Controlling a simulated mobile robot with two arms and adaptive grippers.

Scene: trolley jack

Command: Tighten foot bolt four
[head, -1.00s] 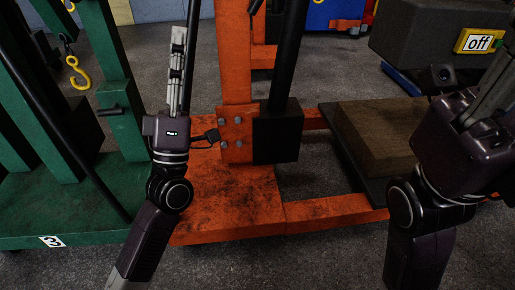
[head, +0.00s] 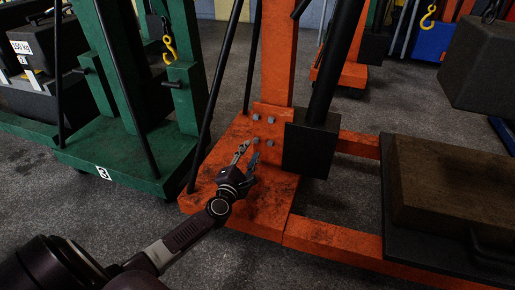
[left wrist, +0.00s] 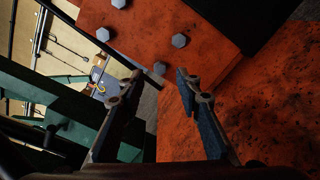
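The orange trolley jack (head: 280,60) has a foot plate (head: 262,130) with several grey hex bolts at the base of its post. No numbers show on them, so I cannot tell which is bolt four. The lower-left bolt (head: 254,143) and lower-right bolt (head: 270,142) are nearest my left gripper (head: 249,151), which is open and empty just in front of them. In the left wrist view one bolt (left wrist: 160,68) shows just ahead, between the fingertips (left wrist: 156,80). Contact with it cannot be seen. My right gripper is not in view.
A black block (head: 310,150) with a slanted black bar stands right of the plate. A wooden block (head: 445,185) lies on a dark tray at right. A green frame (head: 125,150) marked 3 stands at left. Grey floor (head: 150,225) is clear in front.

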